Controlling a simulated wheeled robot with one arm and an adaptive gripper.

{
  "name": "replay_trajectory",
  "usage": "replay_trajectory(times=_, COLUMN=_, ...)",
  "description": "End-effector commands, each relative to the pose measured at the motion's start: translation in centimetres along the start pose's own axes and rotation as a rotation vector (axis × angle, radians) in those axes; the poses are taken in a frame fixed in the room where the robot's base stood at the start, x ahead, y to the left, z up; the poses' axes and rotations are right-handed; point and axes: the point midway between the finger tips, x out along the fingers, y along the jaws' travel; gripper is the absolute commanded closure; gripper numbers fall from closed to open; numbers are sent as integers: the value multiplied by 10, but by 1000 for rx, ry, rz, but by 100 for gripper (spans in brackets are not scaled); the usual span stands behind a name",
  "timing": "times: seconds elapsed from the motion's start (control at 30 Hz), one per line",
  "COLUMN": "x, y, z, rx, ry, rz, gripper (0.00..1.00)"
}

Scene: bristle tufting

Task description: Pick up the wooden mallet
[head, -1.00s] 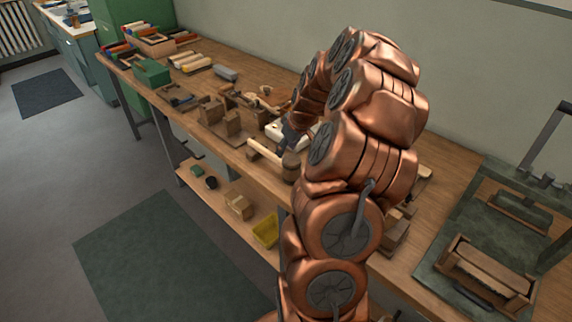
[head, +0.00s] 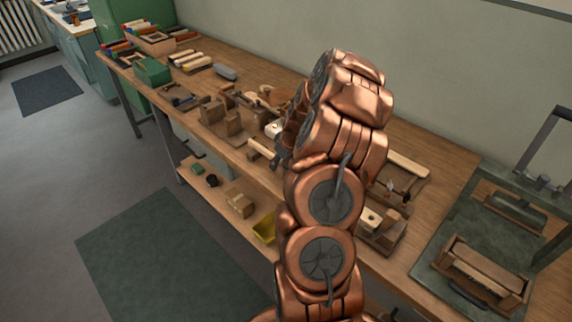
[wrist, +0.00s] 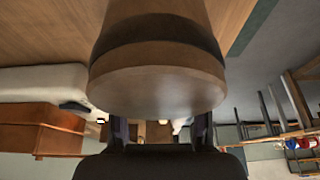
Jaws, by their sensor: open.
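The wooden mallet shows in the head view as a pale handle (head: 262,147) near the bench's front edge. My arm hides its head there. In the wrist view the round end of the mallet's brown head (wrist: 158,90) fills the upper middle, very close to the camera, with a dark band around it. My gripper (wrist: 160,125) is open, with one dark finger low on each side of the mallet head. The head covers the fingertips in part, so I cannot tell whether they touch it. In the head view my gripper is largely hidden behind my arm.
Wooden blocks (head: 222,116) and a wood plane stand left of the mallet on the bench (head: 300,82). A yellow bin (head: 265,227) sits on the lower shelf. The floor in front is clear.

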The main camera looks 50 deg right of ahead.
Motion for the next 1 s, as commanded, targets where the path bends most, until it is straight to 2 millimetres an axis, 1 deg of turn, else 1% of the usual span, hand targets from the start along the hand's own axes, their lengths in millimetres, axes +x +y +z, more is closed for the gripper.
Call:
replay_trajectory(times=0.2, x=1, y=0, z=0, rx=-1, ry=1, rz=0, gripper=53)
replay_trajectory(times=0.23, x=1, y=0, z=0, rx=-1, ry=1, rz=0, gripper=55)
replay_trajectory(times=0.67, x=0, y=0, z=0, rx=-1, ry=1, rz=0, gripper=100)
replay_trajectory(times=1.0, x=0, y=0, z=0, rx=-1, ry=1, rz=0, gripper=100)
